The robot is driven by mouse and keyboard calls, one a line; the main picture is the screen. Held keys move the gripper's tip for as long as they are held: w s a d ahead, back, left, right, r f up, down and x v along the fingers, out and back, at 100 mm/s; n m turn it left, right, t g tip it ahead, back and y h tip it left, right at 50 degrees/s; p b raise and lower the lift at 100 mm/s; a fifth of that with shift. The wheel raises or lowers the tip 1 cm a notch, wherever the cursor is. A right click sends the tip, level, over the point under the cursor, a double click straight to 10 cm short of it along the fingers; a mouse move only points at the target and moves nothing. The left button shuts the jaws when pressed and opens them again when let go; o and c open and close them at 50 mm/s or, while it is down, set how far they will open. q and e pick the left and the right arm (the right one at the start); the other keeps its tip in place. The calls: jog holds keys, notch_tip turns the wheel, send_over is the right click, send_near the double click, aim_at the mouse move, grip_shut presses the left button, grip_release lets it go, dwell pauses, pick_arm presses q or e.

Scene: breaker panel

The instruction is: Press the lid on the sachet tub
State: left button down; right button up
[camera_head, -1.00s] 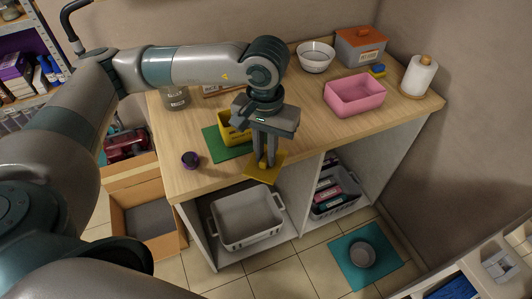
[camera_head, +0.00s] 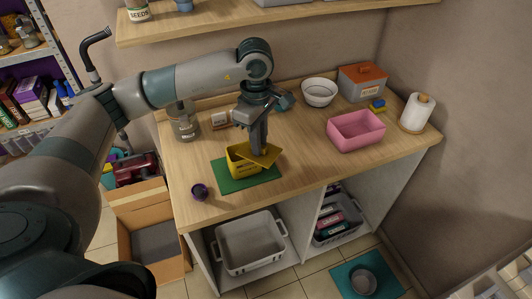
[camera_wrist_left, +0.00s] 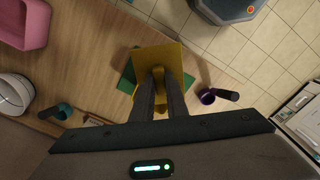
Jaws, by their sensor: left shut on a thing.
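The yellow sachet tub (camera_head: 237,164) stands on a green mat (camera_head: 246,184) on the wooden counter. My left gripper (camera_head: 257,151) points down, shut on the yellow lid (camera_head: 271,155). The lid is over the tub's right part, turned relative to the rim and leaving the tub's left side uncovered. I cannot tell whether lid and tub touch. In the left wrist view the square lid (camera_wrist_left: 172,54) lies across the fingertips (camera_wrist_left: 159,76) and hides most of the tub; green mat (camera_wrist_left: 126,82) shows beside it. My right gripper is not in view.
A pink bin (camera_head: 356,131), white bowl (camera_head: 319,92) and paper roll (camera_head: 417,113) stand to the right.

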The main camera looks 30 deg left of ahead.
pick_arm(q)
jog(key=w+a+r+n+p, duration=0.2)
jog(key=w+a+n+p, duration=0.1)
jog(key=a+n, duration=0.4)
jog(key=n, duration=0.3)
jog(key=shift+w+a+r+n, duration=0.2)
jog(key=shift+w+a+n, duration=0.05)
jog(key=shift+n, duration=0.05)
notch_tip(320, 180, down, 7)
jog(key=b, duration=0.7)
dwell(0.5)
jog(key=shift+b, duration=0.3)
